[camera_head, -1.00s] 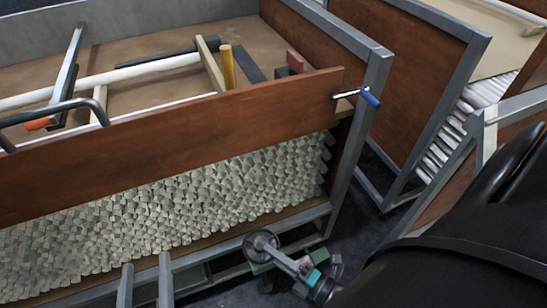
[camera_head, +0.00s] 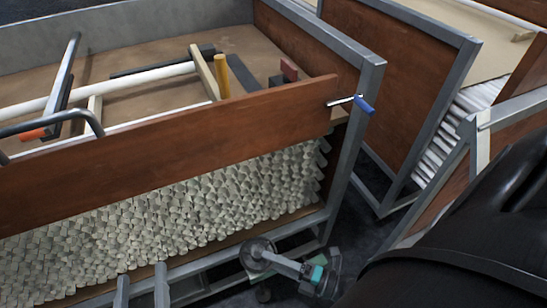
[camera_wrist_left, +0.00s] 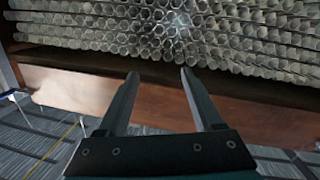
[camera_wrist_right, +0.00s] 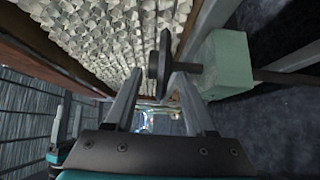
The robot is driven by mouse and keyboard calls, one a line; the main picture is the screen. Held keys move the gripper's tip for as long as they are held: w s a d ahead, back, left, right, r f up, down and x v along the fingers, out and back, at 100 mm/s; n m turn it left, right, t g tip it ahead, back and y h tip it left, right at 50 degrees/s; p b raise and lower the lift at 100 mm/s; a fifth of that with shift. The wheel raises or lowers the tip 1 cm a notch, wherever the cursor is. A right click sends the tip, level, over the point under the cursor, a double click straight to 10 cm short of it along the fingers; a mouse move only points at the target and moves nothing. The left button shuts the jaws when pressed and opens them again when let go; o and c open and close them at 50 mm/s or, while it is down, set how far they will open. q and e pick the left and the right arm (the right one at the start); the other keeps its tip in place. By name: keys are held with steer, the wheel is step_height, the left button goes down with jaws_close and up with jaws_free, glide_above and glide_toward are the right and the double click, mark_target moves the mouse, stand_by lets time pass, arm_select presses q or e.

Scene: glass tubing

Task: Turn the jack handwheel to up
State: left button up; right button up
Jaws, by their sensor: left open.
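The handwheel is a dark grey disc (camera_head: 257,246) low beside the front right corner of the tubing crate in the head view. In the right wrist view the handwheel (camera_wrist_right: 162,52) shows nearly edge-on, with a short shaft to a pale green block (camera_wrist_right: 228,64). My right gripper (camera_head: 270,256) is at the handwheel; in the right wrist view its fingers (camera_wrist_right: 160,76) are apart, with the disc in line with the gap. Contact cannot be told. My left gripper (camera_head: 141,280) is open and empty before the tubes; the left wrist view shows its two spread fingers (camera_wrist_left: 160,74).
Stacked glass tubes (camera_head: 170,210) fill the crate behind a brown board (camera_head: 170,130). A blue-handled lever (camera_head: 364,105) sticks out at the crate's corner post. A second framed crate (camera_head: 390,90) stands to the right. Dark floor lies between them.

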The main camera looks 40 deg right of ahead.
steer(key=shift+o, duration=0.8)
